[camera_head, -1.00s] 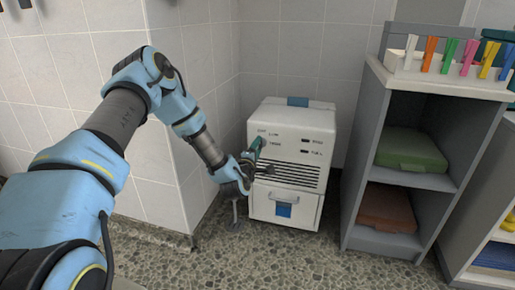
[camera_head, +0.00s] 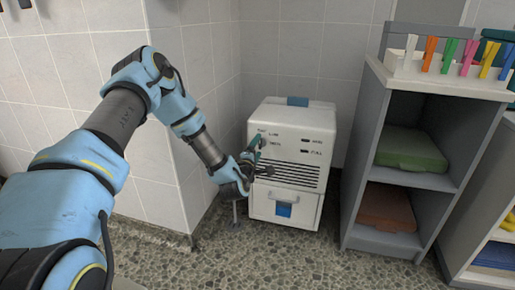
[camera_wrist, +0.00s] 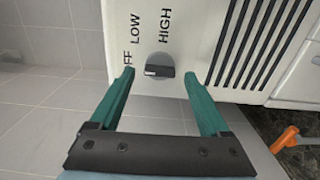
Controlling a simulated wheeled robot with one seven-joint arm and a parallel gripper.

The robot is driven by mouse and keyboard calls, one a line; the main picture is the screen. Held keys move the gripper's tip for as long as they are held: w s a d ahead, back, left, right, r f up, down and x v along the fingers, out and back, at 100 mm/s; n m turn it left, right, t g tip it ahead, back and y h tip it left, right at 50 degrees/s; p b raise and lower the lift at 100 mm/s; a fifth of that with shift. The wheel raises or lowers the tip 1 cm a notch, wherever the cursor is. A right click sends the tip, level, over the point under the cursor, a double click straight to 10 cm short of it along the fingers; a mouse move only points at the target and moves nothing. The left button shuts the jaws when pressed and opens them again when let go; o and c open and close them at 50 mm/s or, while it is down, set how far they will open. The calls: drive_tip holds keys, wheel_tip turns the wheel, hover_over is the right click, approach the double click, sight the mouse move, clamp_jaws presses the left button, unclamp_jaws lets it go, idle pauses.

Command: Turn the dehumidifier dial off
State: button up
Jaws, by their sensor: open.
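The white dehumidifier (camera_head: 290,190) stands on the floor by the tiled corner, with a vent grille and a lower drawer. Its dark grey dial (camera_wrist: 160,65) shows in the wrist view beside the printed words OFF, LOW and HIGH. OFF is partly hidden by the left finger. I cannot tell for certain which word the dial points to. My gripper (camera_wrist: 160,73) is open, its two teal fingers either side of the dial, with a gap on each side. In the head view my gripper (camera_head: 256,152) is at the front panel's left side and hides the dial.
An orange object (camera_wrist: 285,140) shows at the wrist view's right.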

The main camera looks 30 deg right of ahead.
drive_tip(key=p+v, duration=0.2)
drive_tip(key=v, duration=0.8)
drive_tip(key=shift+a, duration=0.15)
drive_tip(key=shift+s, duration=0.15)
drive_tip(key=w+a+r+m+g+y, duration=0.25)
drive_tip(key=a+m+y, duration=0.2)
drive_tip(key=a, duration=0.55)
drive_tip(key=w+a+r+m+g+y, duration=0.25)
drive_tip(key=a+m+g, duration=0.2)
drive_tip(key=a, duration=0.45)
drive_tip(key=s+a+r+m+g+y, duration=0.1)
drive_tip(key=s+a+r+g+y, duration=0.2)
drive_tip(key=s+a, duration=0.55)
drive_tip(key=s+a+r+m+g+y, duration=0.1)
drive_tip(key=s+a+r+y, duration=0.1)
drive_tip(key=s+a+r, duration=0.6)
wheel_tip(320, 180, up, 34)
drive_tip(key=a+p, duration=0.1)
drive_tip(key=p, duration=3.5)
drive_tip(key=shift+g, duration=0.3)
drive_tip(key=shift+w, duration=0.1)
